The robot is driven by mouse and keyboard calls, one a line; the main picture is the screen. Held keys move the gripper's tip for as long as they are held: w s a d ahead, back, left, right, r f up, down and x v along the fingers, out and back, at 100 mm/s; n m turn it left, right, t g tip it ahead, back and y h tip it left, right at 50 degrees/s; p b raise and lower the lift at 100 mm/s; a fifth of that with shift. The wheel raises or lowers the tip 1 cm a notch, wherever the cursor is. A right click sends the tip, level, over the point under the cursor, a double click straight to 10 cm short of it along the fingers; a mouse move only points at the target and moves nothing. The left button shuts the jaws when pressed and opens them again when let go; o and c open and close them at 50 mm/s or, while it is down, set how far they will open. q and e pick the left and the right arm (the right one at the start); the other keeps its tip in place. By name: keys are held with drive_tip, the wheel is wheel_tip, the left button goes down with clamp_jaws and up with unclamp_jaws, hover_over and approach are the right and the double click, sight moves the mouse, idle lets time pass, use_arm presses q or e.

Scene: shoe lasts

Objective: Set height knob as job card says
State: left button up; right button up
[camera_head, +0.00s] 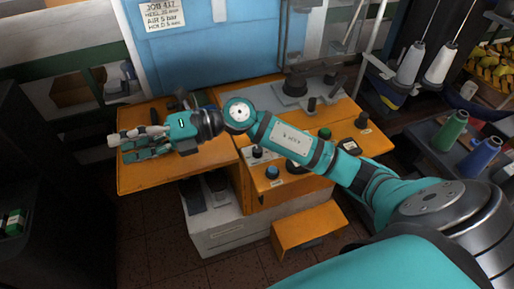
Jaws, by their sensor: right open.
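The job card (162,14) is a white sheet on the blue panel at the top. It reads JOB 417, with heel, air and hold lines; the small figures are hard to read. The orange machine has a black knob (257,152), a blue knob (272,172), a green knob (324,133) and another black knob (361,120). I cannot tell which is the height knob. My right gripper (128,144) is open over the orange left-hand shelf, away from these knobs. A pale, rod-like thing (114,140) shows at its fingertips; contact is unclear. My left gripper is out of view.
My right arm crosses the machine and hides part of its panel. The orange shelf (150,182) has bare room at its front. Thread cones (440,62) and spools (450,131) stand at right. A pale pedal box (222,232) stands below.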

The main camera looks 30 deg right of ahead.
drive_tip(key=d+f+n+g+h, duration=0.2)
drive_tip(key=d+f+n+h, duration=0.1)
drive_tip(key=f+h, duration=0.1)
drive_tip(key=m+g+h, duration=0.2)
drive_tip(key=h, duration=1.2)
hover_over(257, 149)
wheel_tip(257, 149, down, 3)
wheel_tip(257, 149, down, 17)
drive_tip(key=p, duration=0.3)
clamp_jaws()
